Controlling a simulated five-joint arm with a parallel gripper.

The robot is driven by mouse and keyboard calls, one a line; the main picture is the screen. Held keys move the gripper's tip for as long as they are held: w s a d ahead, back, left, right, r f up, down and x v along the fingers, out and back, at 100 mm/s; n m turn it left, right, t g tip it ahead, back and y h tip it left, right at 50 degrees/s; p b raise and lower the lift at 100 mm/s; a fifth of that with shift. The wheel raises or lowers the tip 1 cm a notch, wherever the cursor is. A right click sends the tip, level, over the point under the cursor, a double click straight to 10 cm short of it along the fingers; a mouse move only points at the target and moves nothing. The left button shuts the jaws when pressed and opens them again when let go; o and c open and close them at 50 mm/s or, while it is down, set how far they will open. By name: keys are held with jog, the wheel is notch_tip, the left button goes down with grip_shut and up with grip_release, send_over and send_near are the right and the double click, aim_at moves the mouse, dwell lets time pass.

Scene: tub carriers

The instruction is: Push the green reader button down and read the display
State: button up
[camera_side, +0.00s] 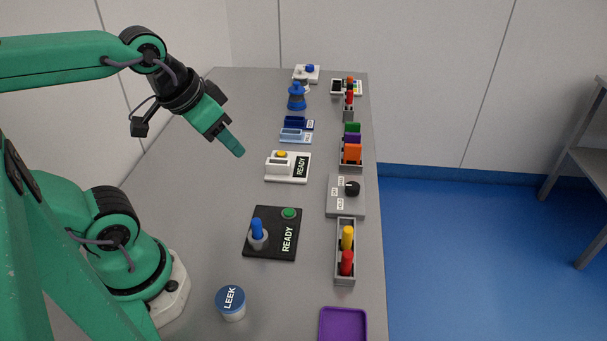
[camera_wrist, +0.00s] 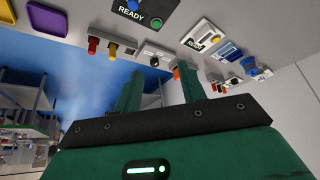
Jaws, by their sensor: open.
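The black reader (camera_side: 262,250) lies flat on the grey table in the side view. Its round green button (camera_side: 288,213) is at its far right corner and also shows in the wrist view (camera_wrist: 156,23). Its display (camera_side: 288,239) reads READY, and the same word shows in the wrist view (camera_wrist: 131,14). A blue piece (camera_side: 257,230) stands upright in the reader's grey socket. My gripper (camera_side: 237,150) is in the air above the table, beyond the reader and apart from it. In the wrist view its two green fingers (camera_wrist: 158,72) are spread with nothing between them.
A white reader (camera_side: 290,178) with a yellow button also reads READY. A grey knob box (camera_side: 345,205) and a rack (camera_side: 345,275) with yellow and red pieces stand right of the black reader. A LEEK tub (camera_side: 232,308) and purple tray (camera_side: 343,325) are nearer. Bare table lies left.

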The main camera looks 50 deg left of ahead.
jog(key=c, duration=0.9)
jog(key=shift+w+f+n+g, duration=0.2)
jog(key=shift+w+n+g, duration=0.3)
jog(key=shift+w+n, duration=0.5)
jog(key=w+f+n+g, duration=0.4)
jog(key=w+f+n, duration=0.3)
jog(key=w, duration=0.3)
jog(key=shift+w+d+f+g, duration=0.15)
jog(key=shift+w+f+g, duration=0.25)
jog(key=shift+f, duration=0.15)
